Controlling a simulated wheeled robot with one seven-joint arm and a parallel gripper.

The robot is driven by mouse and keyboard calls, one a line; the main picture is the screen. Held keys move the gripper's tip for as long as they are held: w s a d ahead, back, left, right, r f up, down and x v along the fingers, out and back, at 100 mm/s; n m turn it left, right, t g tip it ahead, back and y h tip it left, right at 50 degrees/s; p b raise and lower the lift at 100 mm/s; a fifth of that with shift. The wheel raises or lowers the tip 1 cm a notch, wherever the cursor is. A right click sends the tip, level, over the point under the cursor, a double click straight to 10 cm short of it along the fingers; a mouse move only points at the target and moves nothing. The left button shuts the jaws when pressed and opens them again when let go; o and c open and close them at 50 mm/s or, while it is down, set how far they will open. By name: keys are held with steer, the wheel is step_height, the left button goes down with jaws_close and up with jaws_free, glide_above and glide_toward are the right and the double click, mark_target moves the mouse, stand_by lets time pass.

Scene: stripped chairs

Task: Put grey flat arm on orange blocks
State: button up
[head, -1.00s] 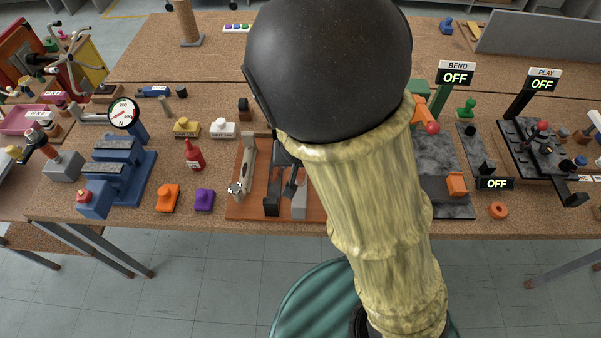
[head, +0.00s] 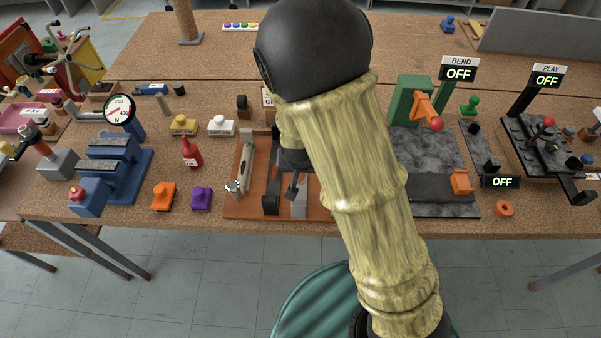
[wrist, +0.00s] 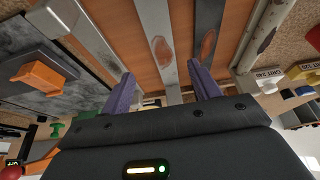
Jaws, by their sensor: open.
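My gripper (head: 293,187) is open and empty, low over an orange-brown tray (head: 232,208). In the wrist view its two purple fingers (wrist: 160,70) point at the flat bars lying there. A grey flat arm with a rusty patch (wrist: 160,50) lies ahead between the fingertips; its near end (head: 299,205) shows in the head view. A darker flat bar with a rusty patch (wrist: 206,40) lies beside it, near the right finger. An orange block (head: 461,182) sits on a dark slab to the right; it also shows in the wrist view (wrist: 38,77). My arm hides part of the tray.
A pale tubular arm (head: 246,165) lies along the tray's left side. A green stand (head: 405,103) with an orange lever rises behind the slab (head: 430,160). Purple (head: 202,198) and orange (head: 163,196) pieces and a red bottle (head: 192,152) stand left of the tray.

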mark_target(300, 176)
steer(key=shift+x, duration=1.35)
steer(key=shift+f, duration=0.1)
steer(key=shift+a+p+x, duration=0.15)
steer(key=shift+p+x, duration=0.1)
steer(key=shift+x, duration=1.05)
steer(key=shift+a+p+x, duration=0.1)
steer(key=shift+p+x, duration=0.15)
steer(key=shift+x, duration=1)
steer(key=shift+w, duration=0.1)
jaws_close()
